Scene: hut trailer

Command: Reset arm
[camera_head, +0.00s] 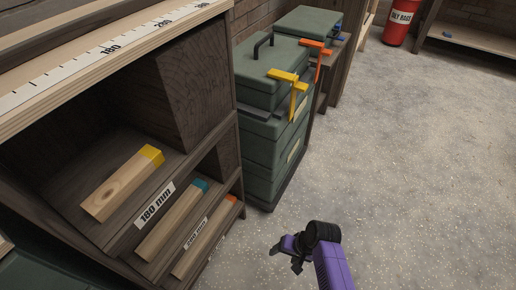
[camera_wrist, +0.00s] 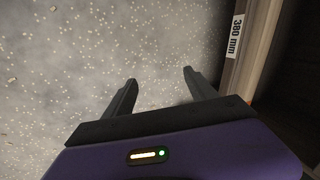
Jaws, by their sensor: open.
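My gripper (camera_head: 285,256) is at the lower middle of the head view, over the speckled floor and to the right of the wooden shelf unit. In the wrist view my gripper (camera_wrist: 157,90) has its two dark fingers apart with only floor between them. It is open and empty. The arm's purple link runs off the bottom edge of the head view.
The shelf unit (camera_head: 190,90) holds wooden blocks with yellow (camera_head: 125,185), blue (camera_head: 172,220) and orange (camera_head: 205,240) ends. Stacked green toolboxes (camera_head: 262,150) stand behind it. A red bin (camera_head: 398,22) is at the back. The floor (camera_head: 420,160) on the right is clear.

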